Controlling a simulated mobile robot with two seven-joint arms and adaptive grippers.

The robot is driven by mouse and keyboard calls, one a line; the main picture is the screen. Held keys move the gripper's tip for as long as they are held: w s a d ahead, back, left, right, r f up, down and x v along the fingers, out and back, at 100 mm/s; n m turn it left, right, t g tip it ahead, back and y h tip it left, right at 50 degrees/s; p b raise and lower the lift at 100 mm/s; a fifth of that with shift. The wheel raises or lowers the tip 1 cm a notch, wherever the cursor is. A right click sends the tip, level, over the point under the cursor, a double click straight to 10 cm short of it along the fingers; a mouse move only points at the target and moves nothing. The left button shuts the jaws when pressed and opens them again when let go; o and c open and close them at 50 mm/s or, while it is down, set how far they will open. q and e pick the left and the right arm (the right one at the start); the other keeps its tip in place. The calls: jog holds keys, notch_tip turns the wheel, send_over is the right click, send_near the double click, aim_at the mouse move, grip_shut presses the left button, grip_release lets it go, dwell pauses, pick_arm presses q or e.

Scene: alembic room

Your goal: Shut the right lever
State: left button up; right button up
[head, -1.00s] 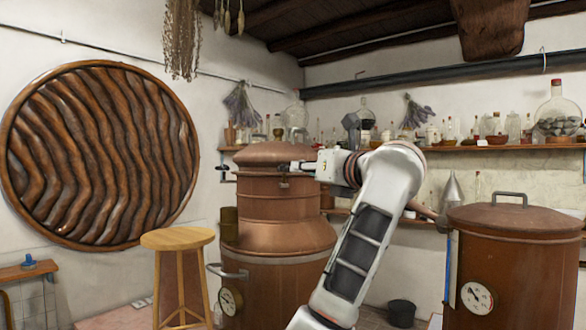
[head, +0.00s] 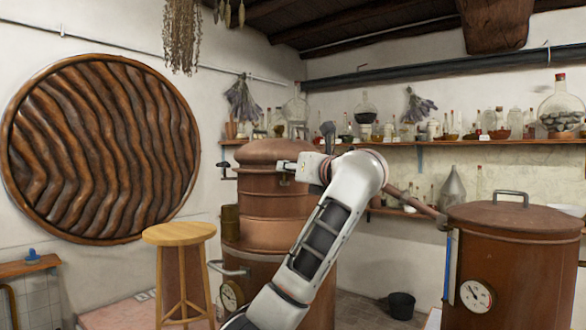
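The copper still (head: 268,205) stands left of centre, with a domed lid (head: 275,150). My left arm rises from the bottom and bends back left at the wrist. Its gripper (head: 286,165) is at the front of the still, level with the seam below the lid. The gripper is small and seen side-on; I cannot tell if its fingers are open or touching the still. A small dark lever-like fitting (head: 228,165) sticks out at the still's left side. The right lever is not clearly visible; the gripper and arm cover that part of the still. My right gripper is not in view.
A wooden stool (head: 180,236) stands before the still at left. A second copper vessel (head: 515,255) with a gauge and top handle stands at right. A shelf (head: 460,144) of bottles runs along the back wall. A black bucket (head: 401,305) is on the floor.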

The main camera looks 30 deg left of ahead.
pick_arm(q)
jog(key=shift+c, duration=0.4)
grip_shut()
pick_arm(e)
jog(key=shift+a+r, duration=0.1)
